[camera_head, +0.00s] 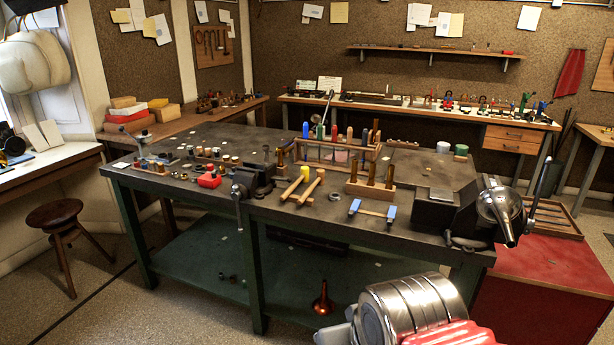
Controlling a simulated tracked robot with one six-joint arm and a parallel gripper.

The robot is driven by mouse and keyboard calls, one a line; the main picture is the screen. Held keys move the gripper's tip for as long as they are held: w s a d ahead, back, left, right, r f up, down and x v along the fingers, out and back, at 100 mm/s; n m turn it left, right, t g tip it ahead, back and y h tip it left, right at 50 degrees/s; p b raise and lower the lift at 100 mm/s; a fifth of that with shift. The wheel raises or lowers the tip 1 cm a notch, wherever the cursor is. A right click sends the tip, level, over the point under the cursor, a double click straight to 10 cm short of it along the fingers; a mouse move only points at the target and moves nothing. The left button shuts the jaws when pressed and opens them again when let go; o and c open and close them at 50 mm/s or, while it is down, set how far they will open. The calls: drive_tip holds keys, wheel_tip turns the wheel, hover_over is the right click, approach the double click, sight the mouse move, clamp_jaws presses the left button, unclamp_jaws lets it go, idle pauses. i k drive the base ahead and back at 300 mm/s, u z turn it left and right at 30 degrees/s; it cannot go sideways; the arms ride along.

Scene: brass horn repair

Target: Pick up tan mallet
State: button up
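A tan mallet (311,187) lies on the dark top of the green-legged workbench (240,150), near its front edge. Its light wooden handle points toward the front. A similar mallet with a yellow head (305,173) lies close beside it on the left. A blue-ended tool (372,211) lies to the right of both. A metal and red part of my own arm shows at the bottom right, in front of the bench. My gripper's fingers are not visible, and nothing is seen touching the tan mallet.
A wooden block with upright pegs (370,190) stands right of the mallets, and a tool rack (336,153) behind them. A dark vise (250,183) sits to their left. A bulky machine (440,215) occupies the bench's right end. A stool (60,220) stands at left.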

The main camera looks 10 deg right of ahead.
sight(320, 173)
drive_tip(key=i, duration=1.5)
drive_tip(key=u, duration=1.95)
drive_tip(key=i, duration=1.35)
